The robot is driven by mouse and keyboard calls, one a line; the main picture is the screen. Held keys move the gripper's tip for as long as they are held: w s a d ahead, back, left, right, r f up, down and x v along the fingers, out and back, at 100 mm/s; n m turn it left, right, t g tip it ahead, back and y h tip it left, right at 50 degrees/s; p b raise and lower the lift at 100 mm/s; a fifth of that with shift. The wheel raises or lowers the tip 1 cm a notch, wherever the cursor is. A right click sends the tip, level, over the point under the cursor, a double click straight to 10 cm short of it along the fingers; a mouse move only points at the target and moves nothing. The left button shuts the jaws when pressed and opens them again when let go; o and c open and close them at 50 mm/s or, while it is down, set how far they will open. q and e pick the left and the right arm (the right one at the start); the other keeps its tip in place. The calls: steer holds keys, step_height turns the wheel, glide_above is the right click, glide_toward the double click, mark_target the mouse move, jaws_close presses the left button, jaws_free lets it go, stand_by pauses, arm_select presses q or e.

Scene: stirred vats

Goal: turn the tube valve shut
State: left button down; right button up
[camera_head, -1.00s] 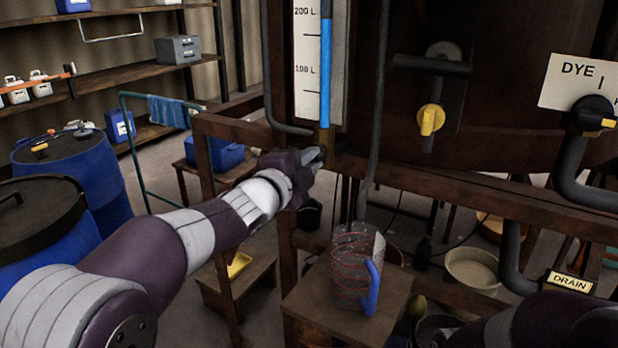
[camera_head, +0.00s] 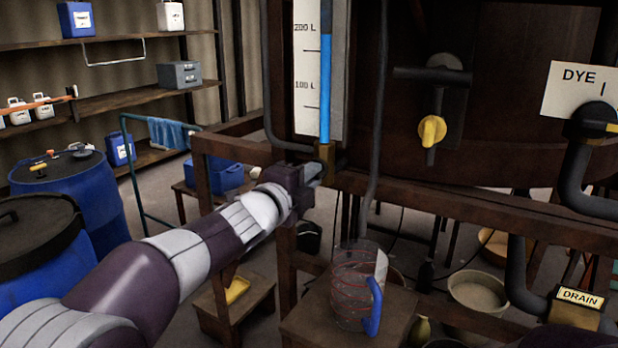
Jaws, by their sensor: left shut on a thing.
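The sight tube (camera_head: 326,85) stands upright before a white scale, with blue in it up to just below the 200 L mark. At its foot is a brass fitting, the tube valve (camera_head: 326,154). My left gripper (camera_head: 315,171) is at the left and lower side of this valve and is shut on its handle. The handle is mostly hidden by my fingers and wrist, so its angle cannot be told. My right gripper is out of view.
A yellow-handled valve (camera_head: 432,130) is on the vat to the right. A DYE sign (camera_head: 575,88) and dark pipes stand further right. A clear jug with a blue handle (camera_head: 374,305) stands on a stool below. Blue drums (camera_head: 70,200) are at the left.

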arm_select(q)
steer(key=c, duration=1.1)
jaws_free()
steer(key=v, duration=1.2)
steer(key=shift+s+a+b, duration=0.15)
steer(key=shift+s+b, duration=0.2)
